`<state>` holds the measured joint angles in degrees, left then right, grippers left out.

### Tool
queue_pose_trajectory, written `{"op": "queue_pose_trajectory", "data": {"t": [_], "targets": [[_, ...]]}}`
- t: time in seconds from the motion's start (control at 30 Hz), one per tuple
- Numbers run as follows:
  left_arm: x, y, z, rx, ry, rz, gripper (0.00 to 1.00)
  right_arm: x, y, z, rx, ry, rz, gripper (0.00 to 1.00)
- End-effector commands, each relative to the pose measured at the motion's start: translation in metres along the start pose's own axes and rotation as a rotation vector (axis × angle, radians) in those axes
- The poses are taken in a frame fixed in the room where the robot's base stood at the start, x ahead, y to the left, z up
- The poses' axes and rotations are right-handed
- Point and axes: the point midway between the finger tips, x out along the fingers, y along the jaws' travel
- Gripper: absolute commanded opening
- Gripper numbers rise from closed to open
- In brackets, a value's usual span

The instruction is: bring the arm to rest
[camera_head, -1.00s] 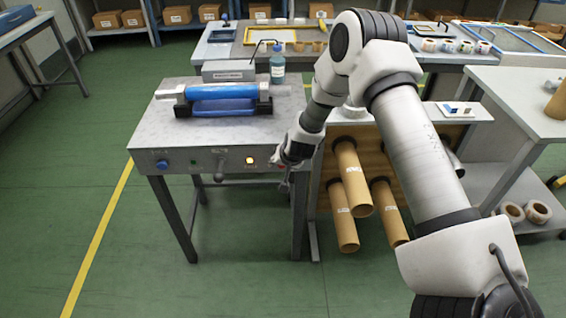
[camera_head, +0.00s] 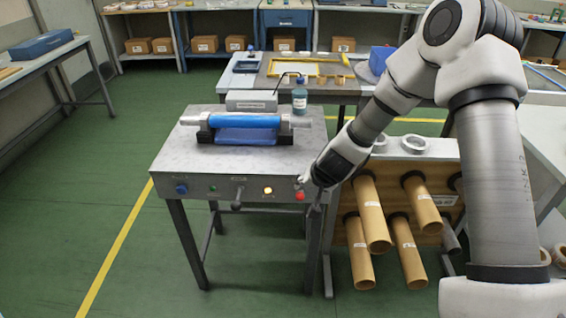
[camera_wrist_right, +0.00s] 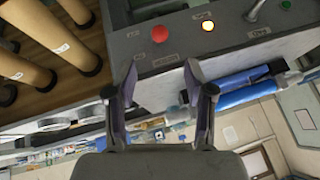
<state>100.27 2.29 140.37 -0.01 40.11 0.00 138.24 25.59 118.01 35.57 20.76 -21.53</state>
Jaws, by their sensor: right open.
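My right arm reaches from the right of the head view to the front right corner of the rewinder table (camera_head: 165,160). My right gripper (camera_head: 318,196) is beside the red button (camera_head: 300,196) on the table's front panel. In the wrist view the right gripper (camera_wrist_right: 160,75) is open, with nothing between its fingers. The red button (camera_wrist_right: 159,34) and the lit yellow button (camera_wrist_right: 208,26) lie beyond the fingertips, apart from them. My left gripper is not in view.
A blue roll (camera_head: 245,121) lies on the rewinder table, with a bottle (camera_head: 299,100) behind it. Several cardboard tubes (camera_head: 372,210) stick out of a rack close to the right of my gripper. The green floor at left is clear.

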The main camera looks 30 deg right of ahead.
Motion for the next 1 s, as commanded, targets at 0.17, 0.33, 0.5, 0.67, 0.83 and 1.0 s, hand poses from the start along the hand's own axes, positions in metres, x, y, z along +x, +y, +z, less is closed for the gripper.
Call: {"op": "queue_pose_trajectory", "data": {"t": [0.17,0.33,0.5,0.67,0.83,1.0], "targets": [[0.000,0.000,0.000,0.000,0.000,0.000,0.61,0.001,0.000,0.001,0.000,-0.001,0.001,0.53],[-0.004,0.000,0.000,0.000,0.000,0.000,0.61,0.026,0.020,0.043,-0.050,-0.082,0.071,0.53],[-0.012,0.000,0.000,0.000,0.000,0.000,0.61,0.048,0.070,0.174,-0.292,-0.315,0.202,0.53],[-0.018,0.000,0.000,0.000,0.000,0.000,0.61,0.022,0.123,0.303,-0.567,-0.539,0.238,0.53],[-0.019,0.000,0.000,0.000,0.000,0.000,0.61,-0.022,0.132,0.371,-0.690,-0.637,0.124,0.53],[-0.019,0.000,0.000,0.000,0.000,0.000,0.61,-0.019,0.122,0.368,-0.625,-0.595,0.094,0.53]]}}
